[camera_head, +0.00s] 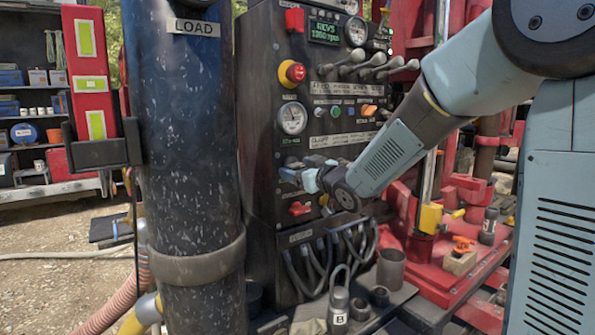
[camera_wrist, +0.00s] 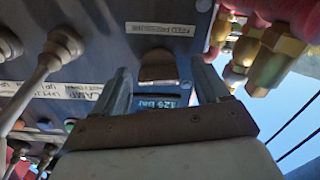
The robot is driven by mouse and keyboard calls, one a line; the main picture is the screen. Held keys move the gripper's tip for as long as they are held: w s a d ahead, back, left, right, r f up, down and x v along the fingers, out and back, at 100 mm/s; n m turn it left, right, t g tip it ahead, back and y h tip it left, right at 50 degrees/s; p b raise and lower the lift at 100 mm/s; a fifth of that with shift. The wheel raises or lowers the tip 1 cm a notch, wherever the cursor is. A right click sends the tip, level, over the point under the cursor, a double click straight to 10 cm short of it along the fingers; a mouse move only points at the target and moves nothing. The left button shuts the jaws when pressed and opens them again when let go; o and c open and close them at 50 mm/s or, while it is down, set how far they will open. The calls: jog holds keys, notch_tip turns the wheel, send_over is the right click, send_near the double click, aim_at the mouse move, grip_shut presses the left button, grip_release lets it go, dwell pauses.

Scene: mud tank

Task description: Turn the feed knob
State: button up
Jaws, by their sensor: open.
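The feed knob (camera_wrist: 158,67) is a short grey-brown knob under a "FEED PRESSURE" label in the wrist view. Below it, a blue display (camera_wrist: 155,102) reads about 125 bar, partly covered by my gripper. My gripper (camera_wrist: 160,72) is open, with one finger on each side of the knob and visible gaps; I cannot tell how deep the fingers reach. The knob is hidden there.
A thick black LOAD cylinder (camera_head: 185,130) stands just left of the panel. Levers (camera_head: 365,68), a gauge (camera_head: 292,118), a red stop button (camera_head: 292,73) and a red knob (camera_head: 300,208) surround my gripper. Hoses (camera_head: 325,255) hang below. Brass fittings (camera_wrist: 275,58) are close at the right.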

jog(key=shift+s+d, duration=0.1)
jog(key=shift+s+d, duration=0.2)
jog(key=shift+s, duration=0.05)
jog(key=v, duration=1.3)
jog(key=shift+d, duration=0.1)
